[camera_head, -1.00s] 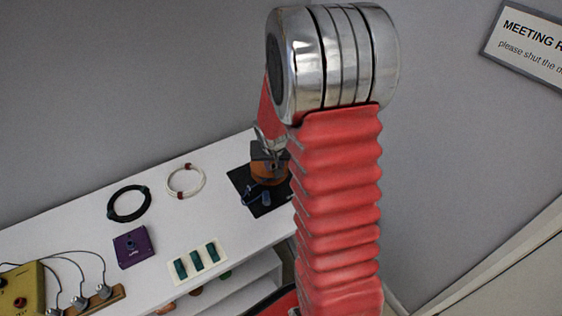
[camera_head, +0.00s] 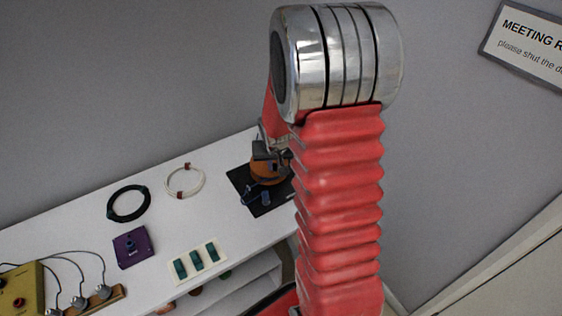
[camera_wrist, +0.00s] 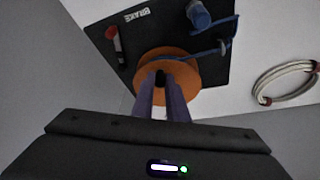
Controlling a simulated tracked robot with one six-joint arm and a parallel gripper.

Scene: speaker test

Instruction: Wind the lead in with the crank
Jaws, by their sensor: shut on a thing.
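The winder's orange drum (camera_head: 272,174) stands on a black base plate (camera_head: 262,206) at the right end of the white table; my arm hides part of it. In the wrist view the drum (camera_wrist: 190,66) lies just beyond my fingertips. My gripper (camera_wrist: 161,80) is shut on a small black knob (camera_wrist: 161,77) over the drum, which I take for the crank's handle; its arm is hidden. A blue lead (camera_wrist: 222,48) runs off the drum across the plate, close to a blue cylindrical piece (camera_wrist: 198,14).
A red lever (camera_wrist: 113,38) stands by the word BRAKE on the plate. A white coil (camera_head: 184,181), a black coil (camera_head: 129,203), a purple box (camera_head: 133,247) and a green-switched panel (camera_head: 200,260) lie to the left. A wall is close behind.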

